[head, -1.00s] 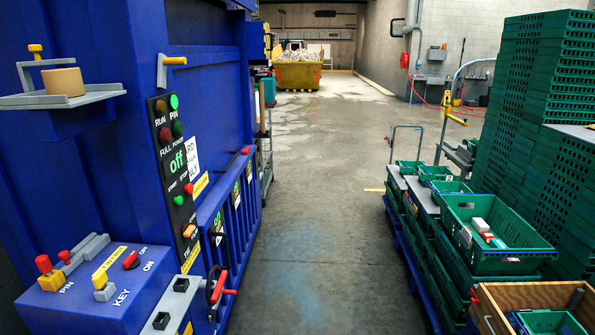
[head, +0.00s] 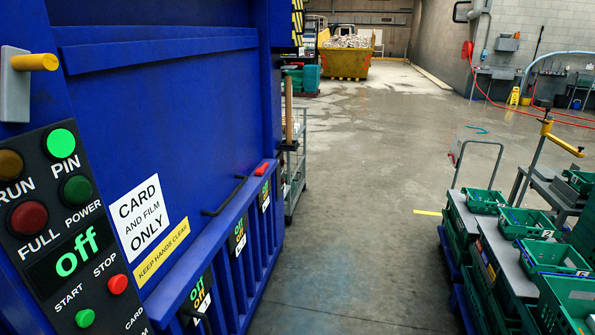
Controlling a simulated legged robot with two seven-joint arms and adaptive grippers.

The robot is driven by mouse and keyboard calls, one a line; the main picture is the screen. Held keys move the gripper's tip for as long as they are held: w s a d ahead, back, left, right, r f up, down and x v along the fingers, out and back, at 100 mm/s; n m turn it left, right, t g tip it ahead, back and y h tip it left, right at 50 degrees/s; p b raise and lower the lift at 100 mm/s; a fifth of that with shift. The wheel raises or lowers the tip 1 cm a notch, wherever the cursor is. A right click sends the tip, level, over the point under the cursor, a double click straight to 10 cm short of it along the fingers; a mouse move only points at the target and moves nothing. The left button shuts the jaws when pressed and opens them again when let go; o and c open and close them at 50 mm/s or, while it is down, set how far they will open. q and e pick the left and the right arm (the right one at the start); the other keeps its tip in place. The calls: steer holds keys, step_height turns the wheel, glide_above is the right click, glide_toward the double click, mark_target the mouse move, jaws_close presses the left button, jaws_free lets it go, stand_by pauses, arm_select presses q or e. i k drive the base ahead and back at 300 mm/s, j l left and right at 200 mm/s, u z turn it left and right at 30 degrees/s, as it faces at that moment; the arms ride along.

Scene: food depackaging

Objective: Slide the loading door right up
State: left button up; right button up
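The blue machine (head: 160,110) fills the left side of the head view. Its flat blue front panel carries a white "CARD AND FILM ONLY" sign (head: 139,219) and a yellow "KEEP HANDS CLEAR" strip (head: 162,253). A black bar handle (head: 224,196) sits near the panel's lower edge, above a ribbed lower section (head: 235,260). I cannot tell for sure which panel is the loading door. A black control panel (head: 70,235) at the left shows a green "off" display, a lit green PIN light and START and STOP buttons. Neither of my grippers is in view.
A yellow lever on a grey mount (head: 28,75) juts out at the upper left. Green crates (head: 540,258) on a blue-based stack stand at the right. A wheeled rack (head: 294,165) stands beyond the machine. The concrete floor (head: 370,220) between is clear.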

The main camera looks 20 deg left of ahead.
mark_target(169, 118)
steer(key=i+u, duration=0.15)
steer(key=i, duration=0.3)
steer(key=i+u, duration=0.15)
steer(key=i, duration=0.3)
steer(key=i+l+u, duration=0.15)
steer(key=i, duration=0.3)
steer(key=i+l+u, duration=0.15)
steer(key=i, duration=0.3)
